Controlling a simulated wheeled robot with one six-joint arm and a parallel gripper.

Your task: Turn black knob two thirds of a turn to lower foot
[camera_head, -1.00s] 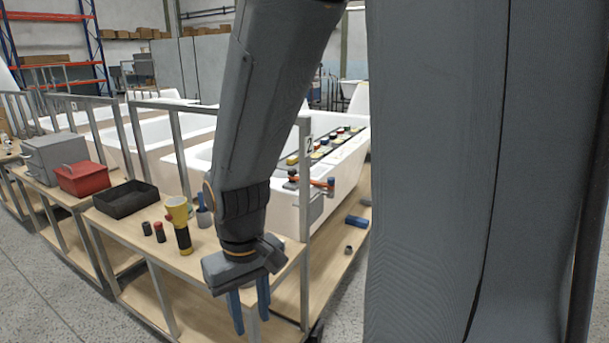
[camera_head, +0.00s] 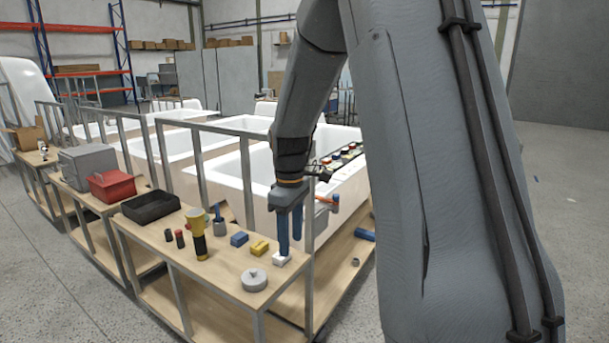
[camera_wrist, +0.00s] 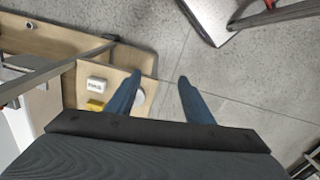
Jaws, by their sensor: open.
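My gripper (camera_head: 290,238) hangs with its two blue fingers pointing down, in front of the near right part of the bench (camera_head: 222,283). It is open and empty; the wrist view shows its fingers (camera_wrist: 159,88) spread, with the floor between them. I cannot pick out a black knob for certain. A small dark round piece (camera_head: 355,261) sits on the low wooden shelf at the right, apart from my gripper. A similar dark ring-shaped piece (camera_wrist: 28,21) shows at the upper left of the wrist view. No foot can be made out.
A metal post (camera_head: 248,185) and white tub (camera_head: 262,164) stand behind. Open floor lies right.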

